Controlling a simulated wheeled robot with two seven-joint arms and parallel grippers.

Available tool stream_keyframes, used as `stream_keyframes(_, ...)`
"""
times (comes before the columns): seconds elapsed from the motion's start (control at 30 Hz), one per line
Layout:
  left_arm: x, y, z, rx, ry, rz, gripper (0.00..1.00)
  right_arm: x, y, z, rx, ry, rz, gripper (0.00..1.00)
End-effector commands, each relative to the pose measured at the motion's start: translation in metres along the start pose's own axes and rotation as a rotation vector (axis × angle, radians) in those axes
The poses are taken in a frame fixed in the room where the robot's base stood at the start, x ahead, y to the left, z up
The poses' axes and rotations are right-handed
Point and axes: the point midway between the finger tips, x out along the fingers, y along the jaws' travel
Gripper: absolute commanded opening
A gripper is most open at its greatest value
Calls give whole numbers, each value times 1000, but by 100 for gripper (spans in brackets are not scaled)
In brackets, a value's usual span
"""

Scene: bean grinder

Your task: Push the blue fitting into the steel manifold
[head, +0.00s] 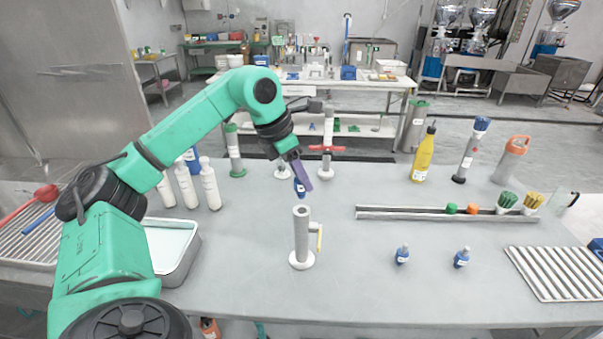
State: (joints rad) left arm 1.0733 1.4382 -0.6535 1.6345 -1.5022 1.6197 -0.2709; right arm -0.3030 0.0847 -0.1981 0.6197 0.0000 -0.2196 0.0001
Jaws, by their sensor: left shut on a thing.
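My left gripper (301,172), with purple fingers, is shut on a small blue fitting (299,189). It holds the fitting above the grey table, behind and above an upright grey metal tube. Two more small blue fittings, one on the left (402,256) and one on the right (462,258), stand upright on the table. My right gripper is out of view.
A metal rail (400,213) with green and orange pieces lies to the right. White bottles (210,186) and a metal tray (178,250) are on the left. A yellow bottle (424,155) stands at the back right, and a slatted rack (560,273) lies at the right front.

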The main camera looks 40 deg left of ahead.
Motion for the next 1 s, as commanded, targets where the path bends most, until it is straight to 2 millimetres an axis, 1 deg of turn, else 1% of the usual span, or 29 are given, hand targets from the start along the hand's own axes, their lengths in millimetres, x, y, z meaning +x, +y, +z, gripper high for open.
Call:
stream_keyframes(0.03, 12, 0, -5, 0, 1, 0, 0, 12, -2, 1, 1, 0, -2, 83)
stream_keyframes(0.13, 22, 0, -9, 0, 1, 0, 0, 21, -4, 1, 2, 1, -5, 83)
stream_keyframes(0.23, 27, 0, -11, 0, -1, 0, 0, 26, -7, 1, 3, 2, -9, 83)
stream_keyframes(0.57, 27, 0, -11, 0, -1, 0, 0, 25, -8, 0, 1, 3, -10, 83)
stream_keyframes(1.0, 27, 0, -11, 1, -1, 0, 0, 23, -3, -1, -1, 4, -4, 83)
